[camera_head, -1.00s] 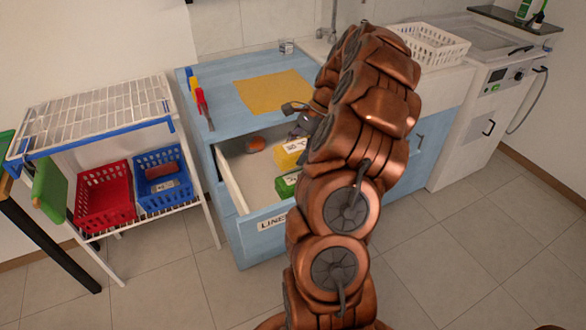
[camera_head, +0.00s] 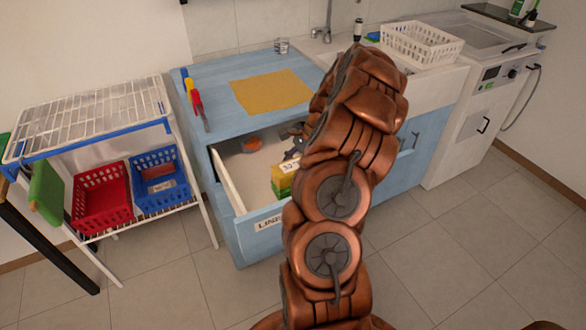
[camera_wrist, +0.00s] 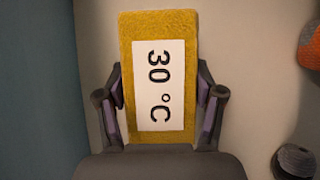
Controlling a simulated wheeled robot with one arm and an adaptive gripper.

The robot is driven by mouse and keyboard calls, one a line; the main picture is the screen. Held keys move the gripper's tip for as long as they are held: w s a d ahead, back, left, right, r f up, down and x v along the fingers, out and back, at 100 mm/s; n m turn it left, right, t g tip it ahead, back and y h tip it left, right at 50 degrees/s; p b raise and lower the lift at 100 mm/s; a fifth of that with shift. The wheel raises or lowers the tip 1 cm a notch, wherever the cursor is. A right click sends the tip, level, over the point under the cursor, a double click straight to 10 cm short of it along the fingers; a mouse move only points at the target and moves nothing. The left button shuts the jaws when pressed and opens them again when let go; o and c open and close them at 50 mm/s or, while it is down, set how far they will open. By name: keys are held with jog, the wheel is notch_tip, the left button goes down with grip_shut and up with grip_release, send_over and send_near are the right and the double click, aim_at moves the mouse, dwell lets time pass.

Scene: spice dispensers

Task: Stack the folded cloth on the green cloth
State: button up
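The folded yellow cloth (camera_head: 284,173) bears a white label reading 30 °C, which shows large in the wrist view (camera_wrist: 160,30). The green cloth (camera_head: 279,191) shows as a strip just below the yellow cloth in the head view, inside the open drawer; the rest is hidden by the yellow cloth and my arm. The green cloth does not show in the wrist view. My gripper (camera_wrist: 162,98) has a finger against each long side of the yellow cloth and appears shut on it. I cannot tell whether the two cloths touch.
The blue drawer (camera_head: 230,190) stands open under the counter. An orange and grey item (camera_head: 251,144) lies at its back left, and a grey round item (camera_wrist: 295,160) is at the wrist view's lower right. A flat yellow cloth (camera_head: 270,92) lies on the countertop.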

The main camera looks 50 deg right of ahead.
jog(key=o, duration=0.4)
jog(key=b+v, duration=0.1)
jog(key=v, duration=1)
jog(key=shift+b, duration=0.35)
jog(key=shift+s+d+r, duration=0.1)
jog(key=shift+d+r, duration=0.15)
jog(key=shift+r, duration=0.35)
